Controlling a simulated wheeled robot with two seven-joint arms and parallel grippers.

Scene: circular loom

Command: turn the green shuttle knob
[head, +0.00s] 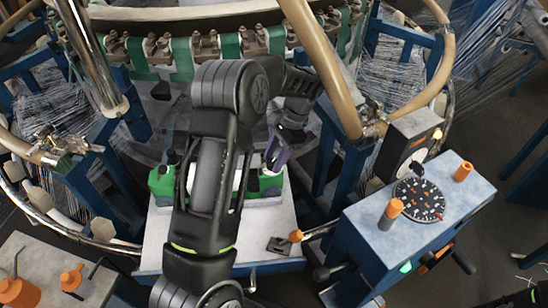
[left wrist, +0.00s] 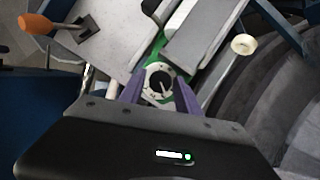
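The green and white shuttle (head: 160,182) lies on a pale plate below the loom ring in the head view, its middle hidden behind my left arm. My left gripper (head: 278,152) points down over the right end of the shuttle. In the left wrist view, the round knob (left wrist: 159,82), black with a pale marked ring, sits on a green part. The two purple fingers of my left gripper (left wrist: 160,88) are apart, one on each side of the knob. I cannot tell whether they touch it. My right gripper is not in view.
A blue control box (head: 372,245) with a black dial (head: 419,200) and orange knobs stands to the right. An orange-tipped lever (head: 295,237) is on the pale plate (head: 225,256). Tan hoops and blue loom posts crowd around the arm.

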